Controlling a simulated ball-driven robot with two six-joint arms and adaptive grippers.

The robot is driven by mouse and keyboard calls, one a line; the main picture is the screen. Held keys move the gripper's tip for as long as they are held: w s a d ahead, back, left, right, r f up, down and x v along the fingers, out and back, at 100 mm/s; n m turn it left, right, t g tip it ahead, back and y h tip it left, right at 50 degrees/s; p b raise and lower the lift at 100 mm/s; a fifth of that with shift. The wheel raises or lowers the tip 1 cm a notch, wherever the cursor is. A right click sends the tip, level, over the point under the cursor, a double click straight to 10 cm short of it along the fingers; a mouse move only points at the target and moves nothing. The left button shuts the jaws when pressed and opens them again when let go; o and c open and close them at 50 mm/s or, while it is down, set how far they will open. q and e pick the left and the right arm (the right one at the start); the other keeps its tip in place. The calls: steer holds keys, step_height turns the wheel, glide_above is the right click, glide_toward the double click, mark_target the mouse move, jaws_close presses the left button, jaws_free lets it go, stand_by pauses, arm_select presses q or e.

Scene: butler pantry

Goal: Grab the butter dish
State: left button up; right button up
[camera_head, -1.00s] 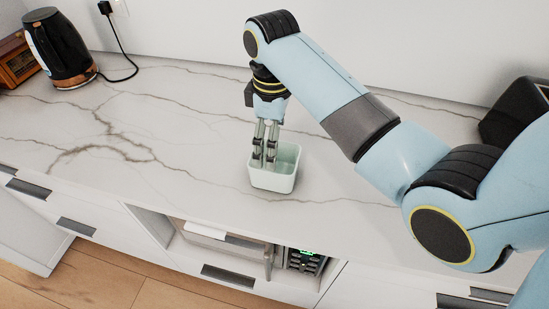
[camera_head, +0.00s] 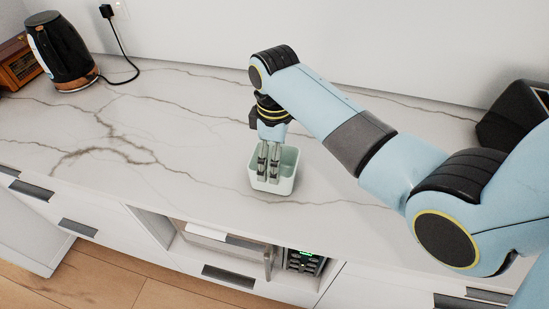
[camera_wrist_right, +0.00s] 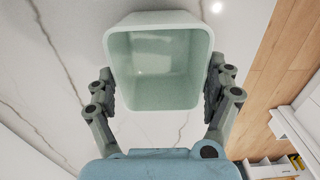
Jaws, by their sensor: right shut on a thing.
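The butter dish is a pale green, open, box-shaped container (camera_head: 285,184) on the white marble counter, near its front edge in the head view. In the right wrist view the dish (camera_wrist_right: 155,70) opens toward the camera and is empty inside. My right gripper (camera_head: 269,172) points down at the dish. The right wrist view shows its two fingers (camera_wrist_right: 160,90) pressed on opposite outer sides of the dish, so it is shut on it. I cannot tell whether the dish still touches the counter. My left gripper is in neither view.
A black kettle (camera_head: 62,55) with a cord stands at the back left, beside a brown box-like appliance (camera_head: 18,68). A dark appliance (camera_head: 510,115) is at the back right. The counter (camera_head: 190,130) left of the dish is clear. Drawers and an open shelf lie below.

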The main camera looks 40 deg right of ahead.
steer(key=shift+c, duration=1.1)
